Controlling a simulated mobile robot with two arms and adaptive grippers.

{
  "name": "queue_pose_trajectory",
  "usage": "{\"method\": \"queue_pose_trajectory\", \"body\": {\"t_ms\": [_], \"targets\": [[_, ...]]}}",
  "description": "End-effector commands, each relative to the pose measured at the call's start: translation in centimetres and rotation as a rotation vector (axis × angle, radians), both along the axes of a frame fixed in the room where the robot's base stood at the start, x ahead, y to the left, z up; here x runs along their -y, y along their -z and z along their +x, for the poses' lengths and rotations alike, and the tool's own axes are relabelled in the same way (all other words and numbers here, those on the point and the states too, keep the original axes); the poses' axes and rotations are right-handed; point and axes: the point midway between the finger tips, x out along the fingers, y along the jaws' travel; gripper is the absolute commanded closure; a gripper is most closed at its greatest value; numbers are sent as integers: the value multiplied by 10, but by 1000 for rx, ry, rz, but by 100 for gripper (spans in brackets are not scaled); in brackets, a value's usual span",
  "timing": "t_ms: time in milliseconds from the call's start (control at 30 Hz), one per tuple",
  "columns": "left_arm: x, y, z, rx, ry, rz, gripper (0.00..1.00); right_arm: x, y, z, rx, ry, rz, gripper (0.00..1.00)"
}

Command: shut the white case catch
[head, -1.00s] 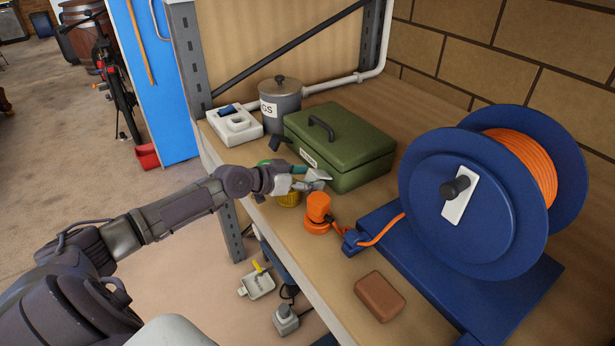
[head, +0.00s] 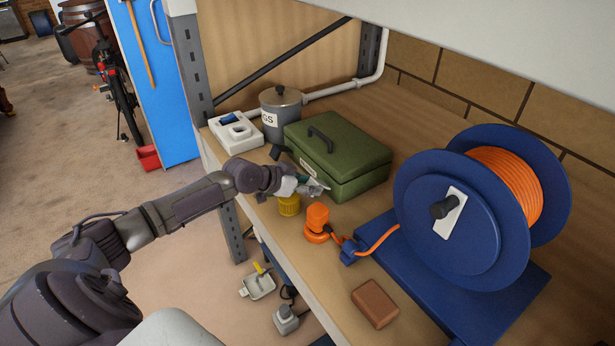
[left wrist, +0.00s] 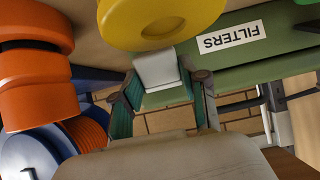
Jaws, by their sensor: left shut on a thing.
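The green case (head: 345,160) sits on the shelf with its lid down and its handle on top. Its front carries a FILTERS label (left wrist: 232,37). The white case catch (left wrist: 157,69) shows in the left wrist view as a pale plate at the case front, between the fingers of my left gripper (left wrist: 162,98). In the head view my left gripper (head: 312,187) is at the case's front face, shut on the catch, and it hides the catch there. I cannot tell whether the catch is fully latched. My right gripper is not in view.
A brown block (head: 375,302) lies at the shelf's front.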

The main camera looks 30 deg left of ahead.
Motion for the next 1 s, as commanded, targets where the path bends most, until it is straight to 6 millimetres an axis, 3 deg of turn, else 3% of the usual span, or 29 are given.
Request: {"method": "queue_pose_trajectory", "body": {"t_ms": [33, 100, 400, 633, 1000], "targets": [[1, -16, 3, -33, -1, 14, 91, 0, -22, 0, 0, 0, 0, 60], [2, -20, 5, -90, 0, 39, 91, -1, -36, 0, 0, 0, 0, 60], [8, -29, 17, -353, -1, 145, 91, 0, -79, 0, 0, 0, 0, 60], [11, -32, 27, -540, -2, 222, 91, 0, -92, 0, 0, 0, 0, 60], [16, -33, 38, -740, -1, 305, 91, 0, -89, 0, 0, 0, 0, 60]]}}
